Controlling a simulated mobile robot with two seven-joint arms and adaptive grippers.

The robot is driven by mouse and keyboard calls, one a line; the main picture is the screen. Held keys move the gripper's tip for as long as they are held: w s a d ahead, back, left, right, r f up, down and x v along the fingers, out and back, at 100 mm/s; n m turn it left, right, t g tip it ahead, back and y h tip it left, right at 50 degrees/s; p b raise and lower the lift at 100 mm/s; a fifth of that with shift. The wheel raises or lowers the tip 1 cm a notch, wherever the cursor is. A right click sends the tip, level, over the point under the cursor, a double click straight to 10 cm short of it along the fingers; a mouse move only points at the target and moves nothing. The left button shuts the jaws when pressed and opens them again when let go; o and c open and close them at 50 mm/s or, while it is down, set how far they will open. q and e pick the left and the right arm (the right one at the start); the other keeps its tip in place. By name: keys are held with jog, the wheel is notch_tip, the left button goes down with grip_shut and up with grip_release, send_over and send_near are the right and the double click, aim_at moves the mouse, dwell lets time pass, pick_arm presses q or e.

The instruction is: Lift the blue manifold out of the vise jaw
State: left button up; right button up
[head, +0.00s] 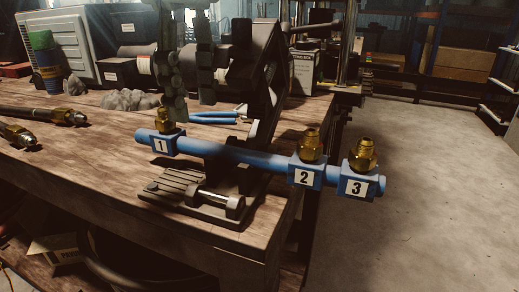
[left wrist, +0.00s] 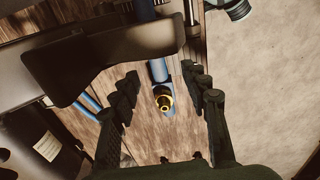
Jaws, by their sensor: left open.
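The blue manifold (head: 240,157) is a bar with three blocks labelled 1, 2 and 3, each topped by a brass fitting. It lies across the black vise (head: 195,208) at the bench corner; its right end overhangs the bench edge. The jaw's grip on the bar is partly hidden. My left gripper (head: 188,110) points down just above block 1, its fingers open and empty. In the left wrist view, the manifold's end block and brass fitting (left wrist: 163,97) appear between the two open fingers (left wrist: 163,108). My right gripper is out of view.
A dark machine (head: 262,70) stands just behind the manifold. Blue-handled pliers (head: 215,117) lie behind the bar. Hoses with metal ends (head: 60,115) lie at the left. The floor (head: 420,200) right of the bench is clear.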

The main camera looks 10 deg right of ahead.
aim_at(203, 142)
pick_arm(q)
notch_tip(203, 142, down, 3)
jog(key=shift+d+f, duration=0.1)
jog(key=shift+w+d+f+p, duration=0.15)
jog(key=shift+f+p, duration=0.15)
jog(key=shift+f, duration=1.45)
jog(key=shift+r, duration=0.1)
grip_shut()
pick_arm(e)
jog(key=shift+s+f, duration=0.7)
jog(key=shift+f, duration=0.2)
